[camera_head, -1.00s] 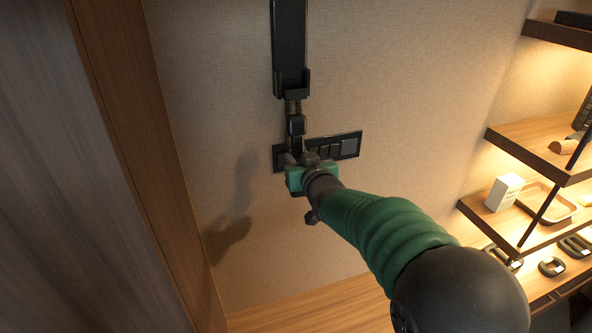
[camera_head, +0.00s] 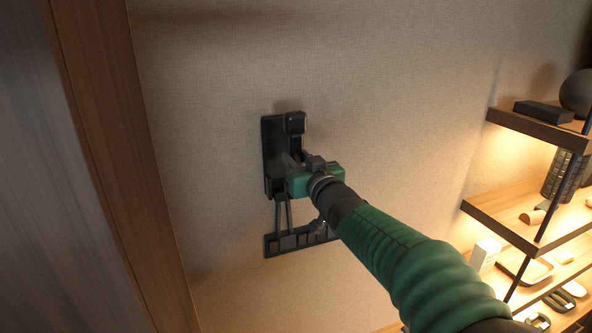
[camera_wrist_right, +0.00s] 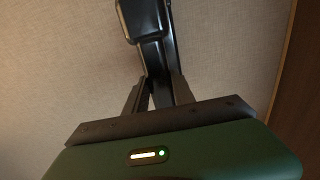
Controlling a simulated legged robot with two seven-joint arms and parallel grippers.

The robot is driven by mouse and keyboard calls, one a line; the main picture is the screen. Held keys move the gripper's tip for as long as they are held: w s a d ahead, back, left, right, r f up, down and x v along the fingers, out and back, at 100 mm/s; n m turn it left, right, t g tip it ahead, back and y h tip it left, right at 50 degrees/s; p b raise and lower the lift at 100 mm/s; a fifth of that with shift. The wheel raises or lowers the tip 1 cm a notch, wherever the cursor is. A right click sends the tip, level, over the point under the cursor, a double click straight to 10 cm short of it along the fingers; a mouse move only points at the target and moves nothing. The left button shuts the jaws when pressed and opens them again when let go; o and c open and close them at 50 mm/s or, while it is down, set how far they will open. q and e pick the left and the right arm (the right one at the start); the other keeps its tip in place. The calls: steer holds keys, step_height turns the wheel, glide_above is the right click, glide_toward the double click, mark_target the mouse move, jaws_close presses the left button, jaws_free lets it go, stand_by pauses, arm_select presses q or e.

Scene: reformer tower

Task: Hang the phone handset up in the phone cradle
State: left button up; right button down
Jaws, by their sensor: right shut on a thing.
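The black phone cradle (camera_head: 268,150) is mounted upright on the wall in the head view. My right gripper (camera_head: 294,166) is in front of its lower part, shut on the black phone handset (camera_head: 296,123). The handset is roughly upright, with its upper end showing in front of the cradle's right side. My gripper hides its lower part. In the right wrist view, the handset (camera_wrist_right: 140,20) rises from between the fingers of the right gripper (camera_wrist_right: 157,92). I cannot tell whether the handset touches the cradle. My left gripper is not in view.
A black switch panel (camera_head: 285,243) is on the wall below the cradle. Wooden shelves (camera_head: 510,215) with small objects stand at the right. A wooden panel (camera_head: 120,170) edges the wall at the left. The wall above the cradle is clear.

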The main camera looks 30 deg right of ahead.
mark_target(280, 147)
steer(key=shift+w+f, duration=0.2)
steer(key=shift+w, duration=0.05)
steer(key=shift+w, duration=0.1)
steer(key=shift+w+d+f, duration=0.15)
steer(key=shift+w, duration=0.3)
steer(key=shift+w+d+f, duration=0.1)
steer(key=shift+w+f, duration=0.05)
steer(key=shift+w, duration=0.25)
steer(key=x, duration=0.4)
steer(key=f+x, duration=0.1)
steer(key=x, duration=0.1)
steer(key=shift+w, duration=0.15)
steer(key=shift+w+d+f+p, duration=0.2)
steer(key=shift+w+p, duration=0.1)
steer(key=shift+w, duration=0.4)
steer(key=shift+s+a, duration=0.1)
steer(key=shift+s, duration=0.1)
